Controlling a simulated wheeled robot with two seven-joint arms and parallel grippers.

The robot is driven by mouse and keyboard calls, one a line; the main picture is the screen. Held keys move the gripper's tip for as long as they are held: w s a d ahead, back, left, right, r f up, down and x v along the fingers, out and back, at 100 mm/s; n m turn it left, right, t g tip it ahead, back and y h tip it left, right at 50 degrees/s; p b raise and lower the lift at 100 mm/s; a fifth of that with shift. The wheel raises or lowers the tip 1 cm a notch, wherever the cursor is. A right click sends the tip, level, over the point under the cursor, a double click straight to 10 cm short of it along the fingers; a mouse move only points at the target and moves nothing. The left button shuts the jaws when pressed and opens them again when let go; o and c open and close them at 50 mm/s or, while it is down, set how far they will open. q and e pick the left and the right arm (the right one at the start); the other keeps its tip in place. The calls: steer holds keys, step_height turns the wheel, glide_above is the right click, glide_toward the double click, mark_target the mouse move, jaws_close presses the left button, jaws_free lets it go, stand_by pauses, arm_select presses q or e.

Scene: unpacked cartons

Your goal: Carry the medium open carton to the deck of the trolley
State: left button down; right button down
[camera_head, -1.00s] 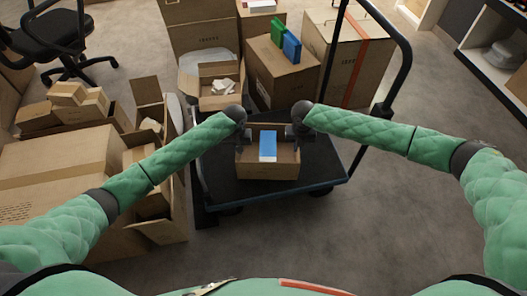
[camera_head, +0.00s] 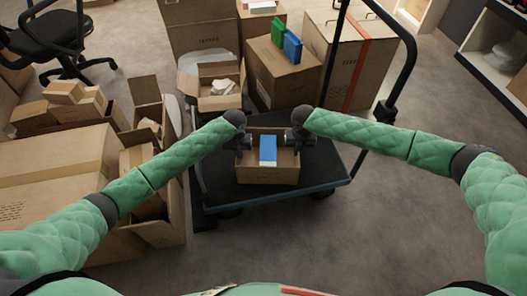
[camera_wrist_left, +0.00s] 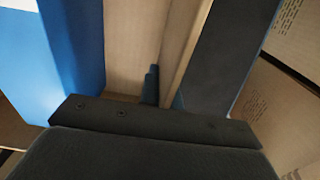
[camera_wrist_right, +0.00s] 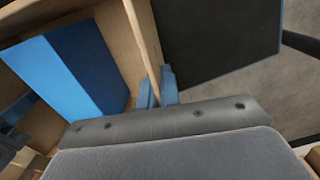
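The medium open carton (camera_head: 267,175) is over the black deck of the trolley (camera_head: 220,187), near its front edge, and looks level. I cannot tell whether its bottom touches the deck. A blue box with a pale end (camera_head: 268,148) is inside it. My left gripper (camera_head: 243,145) is at the carton's left wall, with its fingers (camera_wrist_left: 163,92) on both sides of the wall. My right gripper (camera_head: 296,140) is at the right wall, with its fingers (camera_wrist_right: 157,90) closed around that wall's edge. The blue box also shows in both wrist views.
Behind the deck stand a carton with green and blue boxes (camera_head: 283,75) on top and a taped carton (camera_head: 335,60). An open carton (camera_head: 220,90) is at back left. Large cartons (camera_head: 60,170) fill the left. The trolley's handle (camera_head: 412,60) rises at right. Floor is clear at front right.

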arm_select(q)
steer(key=shift+s+a+f, duration=0.1)
steer(key=shift+s+f, duration=0.05)
steer(key=shift+f, duration=0.2)
arm_select(e)
steer(key=shift+s+d+f, duration=0.1)
steer(key=shift+s+f, duration=0.05)
steer(key=shift+f, duration=0.3)
